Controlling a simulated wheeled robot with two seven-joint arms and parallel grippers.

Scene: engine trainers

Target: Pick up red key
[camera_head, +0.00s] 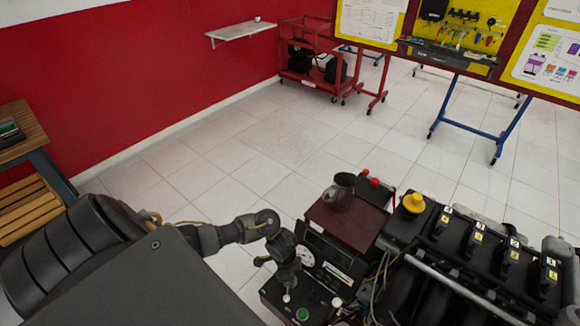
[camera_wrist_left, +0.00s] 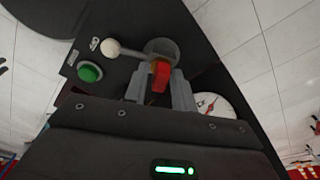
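The red key (camera_wrist_left: 160,76) shows in the left wrist view, at a round metal switch (camera_wrist_left: 162,50) on the dark control panel (camera_wrist_left: 118,68). My left gripper (camera_wrist_left: 160,90) is at the panel, with one grey finger on each side of the key. I cannot tell whether the fingers press on it. In the head view my left gripper (camera_head: 287,275) is low over the same panel (camera_head: 312,297), and the key is hidden there. My right gripper is not in view.
Beside the switch are a white-knobbed lever (camera_wrist_left: 111,47), a green button (camera_wrist_left: 90,72) and a round gauge (camera_wrist_left: 213,106). The engine (camera_head: 470,250) with a yellow cap (camera_head: 413,202) stands right of the panel. A wooden bench (camera_head: 25,140) is at left.

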